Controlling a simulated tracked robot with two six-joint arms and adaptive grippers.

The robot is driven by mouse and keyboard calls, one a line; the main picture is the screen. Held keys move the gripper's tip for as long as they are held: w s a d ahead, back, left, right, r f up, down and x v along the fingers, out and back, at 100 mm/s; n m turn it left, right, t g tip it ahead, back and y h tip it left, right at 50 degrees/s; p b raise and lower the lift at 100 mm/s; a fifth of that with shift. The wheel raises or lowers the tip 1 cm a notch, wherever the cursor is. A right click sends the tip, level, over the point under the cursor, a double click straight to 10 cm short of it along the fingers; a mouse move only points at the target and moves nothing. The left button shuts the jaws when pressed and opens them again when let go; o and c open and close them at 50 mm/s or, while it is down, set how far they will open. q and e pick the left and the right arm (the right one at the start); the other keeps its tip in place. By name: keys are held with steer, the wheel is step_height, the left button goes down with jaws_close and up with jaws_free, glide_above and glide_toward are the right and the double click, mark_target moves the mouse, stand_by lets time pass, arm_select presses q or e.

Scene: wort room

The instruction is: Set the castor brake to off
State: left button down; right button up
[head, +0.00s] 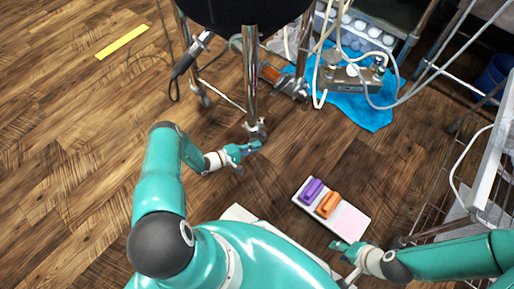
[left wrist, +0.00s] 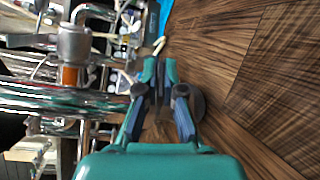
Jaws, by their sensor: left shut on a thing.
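The castor (head: 256,129) is at the foot of a metal leg under the dark round vessel. My left gripper (head: 250,148) is at this castor, low over the floor. In the left wrist view, my left gripper (left wrist: 159,72) is shut on a small part at the castor, which I take to be the brake lever; the fingers mostly hide it. A dark wheel (left wrist: 197,103) shows behind the right finger. The brake's setting cannot be made out.
The white tray (head: 350,222) on the right holds a purple block (head: 312,189) and an orange block (head: 328,204). A blue sheet (head: 368,115) with equipment and hoses lies behind. A yellow strip (head: 121,42) lies far left. The left floor is mostly clear.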

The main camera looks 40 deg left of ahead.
arm_select(q)
steer(key=shift+w+d+f, duration=0.1)
stand_by(0.3)
steer(key=c, duration=1.3)
jaws_free()
steer(key=v, duration=1.2)
steer(key=shift+f, duration=0.1)
